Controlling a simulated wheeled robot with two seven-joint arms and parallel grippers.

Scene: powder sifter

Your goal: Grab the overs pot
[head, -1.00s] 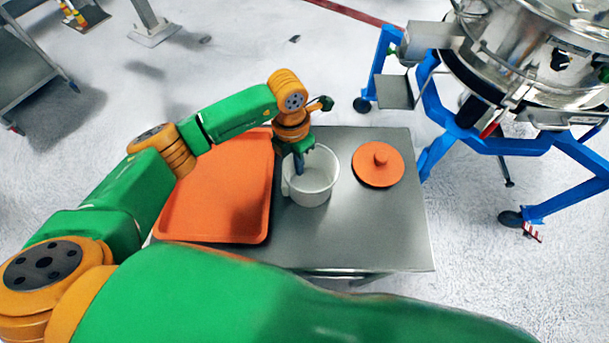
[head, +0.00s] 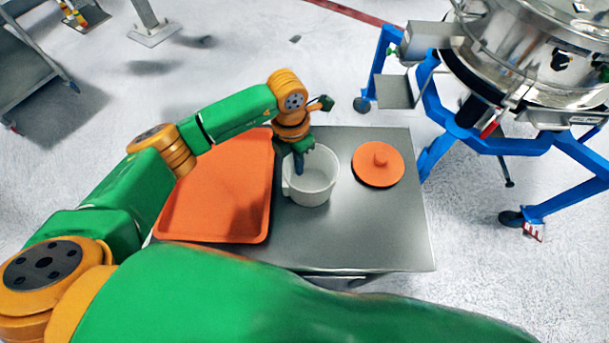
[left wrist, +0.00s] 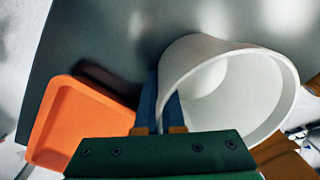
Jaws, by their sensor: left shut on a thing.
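The overs pot (head: 318,190) is an off-white, open-topped pot standing upright on the grey table, with a small handle at its left side. My left gripper (head: 297,166) reaches down over its upper left rim, with a blue finger inside the pot. In the left wrist view the two blue fingers (left wrist: 161,112) straddle the wall of the pot (left wrist: 245,92), shut on it at the rim. The pot looks empty. The outer finger is mostly hidden in the head view. My right gripper does not show.
The pot stands on a grey metal table (head: 390,230). An orange tray (head: 215,195) lies left of it, and an orange lid with a knob (head: 378,163) lies to its right. A steel sifter on a blue wheeled frame (head: 480,143) stands at the right.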

